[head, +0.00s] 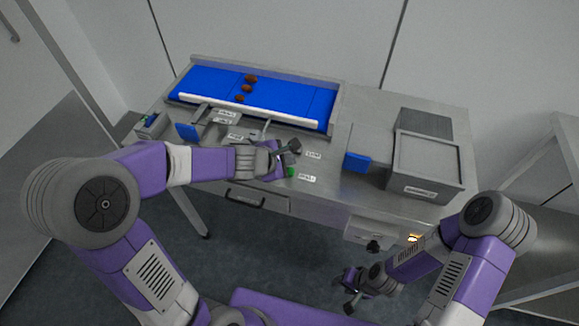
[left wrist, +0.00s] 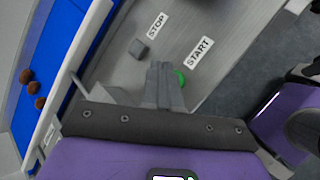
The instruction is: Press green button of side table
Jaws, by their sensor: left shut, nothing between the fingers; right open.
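The green button (head: 291,172) is on the front part of the steel side table (head: 372,207), beside the START label (head: 306,177). In the left wrist view the green button (left wrist: 182,77) shows partly behind my left fingertips (left wrist: 166,82). My left gripper (head: 284,157) is shut and empty, very close to the button. I cannot tell whether it touches it. My right gripper (head: 346,290) is open and empty, low in front of the table.
A grey block-like button (left wrist: 139,49) is by the STOP label (left wrist: 157,25). A blue conveyor (head: 297,101) with brown dates (head: 250,78) runs along the back. A blue paddle (head: 357,162) and a grey box (head: 426,163) stand to the right.

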